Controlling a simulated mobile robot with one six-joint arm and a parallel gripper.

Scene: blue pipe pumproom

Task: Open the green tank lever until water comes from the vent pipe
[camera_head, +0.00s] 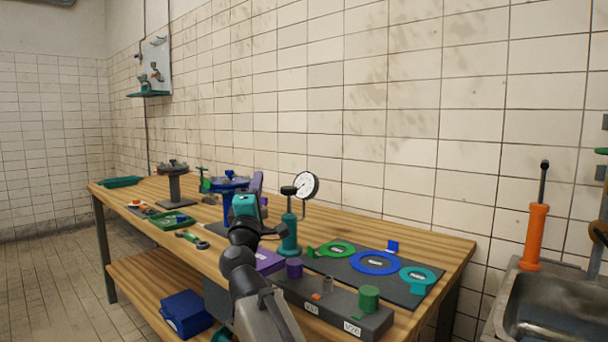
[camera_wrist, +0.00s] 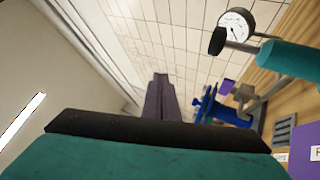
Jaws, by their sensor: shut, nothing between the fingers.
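My gripper (camera_head: 258,178) has purple fingers and reaches over the workbench, away from the sink side. In the wrist view its fingers (camera_wrist: 160,95) are together, with nothing between them. No tank lever can be made out for certain. A small green handle-like part (camera_head: 601,151) shows at the right picture edge beside the sink, cut off by the frame, and my gripper is far from it. A small green upright fitting (camera_head: 203,180) stands on the bench behind the blue flanged piece. I cannot identify a vent pipe, and no running water is visible.
The wooden workbench (camera_head: 440,246) carries a teal pump with a gauge (camera_head: 306,185), a blue flanged piece (camera_head: 228,183), colored rings on a dark mat (camera_head: 374,262) and a grey block. An orange hand pump (camera_head: 534,237) stands beside the metal sink (camera_head: 548,300). The floor at left is clear.

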